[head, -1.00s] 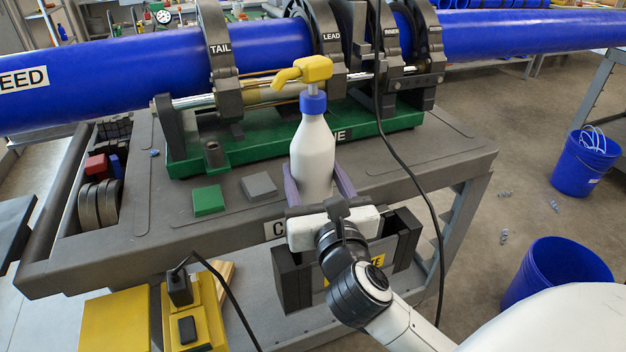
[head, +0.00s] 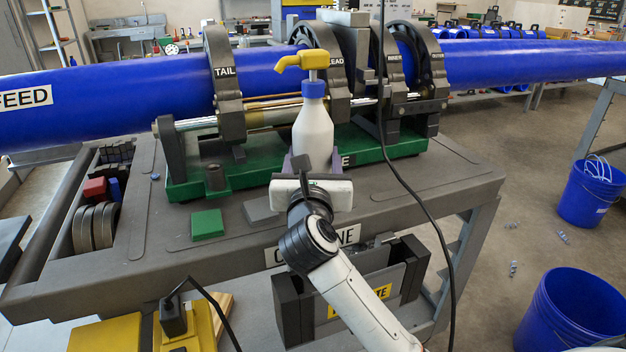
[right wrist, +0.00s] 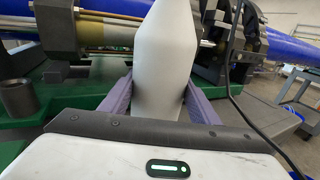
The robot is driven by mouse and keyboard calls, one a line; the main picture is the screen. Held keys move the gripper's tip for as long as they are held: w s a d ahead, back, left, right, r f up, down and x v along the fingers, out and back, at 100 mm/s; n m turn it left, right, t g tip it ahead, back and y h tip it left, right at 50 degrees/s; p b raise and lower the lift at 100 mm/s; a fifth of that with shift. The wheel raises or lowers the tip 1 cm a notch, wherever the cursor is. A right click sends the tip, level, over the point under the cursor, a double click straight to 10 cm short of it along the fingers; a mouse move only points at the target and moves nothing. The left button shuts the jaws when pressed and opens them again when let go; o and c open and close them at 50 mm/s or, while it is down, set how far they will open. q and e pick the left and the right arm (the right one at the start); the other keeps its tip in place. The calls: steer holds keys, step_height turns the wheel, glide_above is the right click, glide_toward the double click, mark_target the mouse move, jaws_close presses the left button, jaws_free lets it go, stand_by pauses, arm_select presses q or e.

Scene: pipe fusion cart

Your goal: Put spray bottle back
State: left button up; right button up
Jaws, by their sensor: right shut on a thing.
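The spray bottle (head: 313,128) has a white body, a blue collar and a yellow trigger head that points left. It stands upright over the cart top, in front of the green fusion machine. My right gripper (head: 314,166) is shut on its lower body, with a purple finger on each side. In the right wrist view the white bottle body (right wrist: 165,65) rises between the two fingers (right wrist: 160,100). The bottle's base is hidden behind my gripper, so I cannot tell whether it touches the cart. My left gripper is not in view.
The grey cart top (head: 385,193) is clear to the right of the bottle. A green pad (head: 207,224) and a grey pad (head: 260,211) lie at the left. A black cable (head: 405,180) hangs close on the right. A dark bin (head: 292,300) hangs on the cart front.

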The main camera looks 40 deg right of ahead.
steer(key=shift+f+b, duration=0.35)
steer(key=shift+f, duration=1.5)
steer(key=shift+f, duration=0.1)
steer(key=shift+f, duration=0.1)
steer(key=o, duration=1.5)
steer(key=shift+o, duration=0.2)
steer(key=shift+s+a, duration=0.1)
steer(key=v, duration=1.1)
steer(key=shift+s+a, duration=0.2)
steer(key=shift+s, duration=0.15)
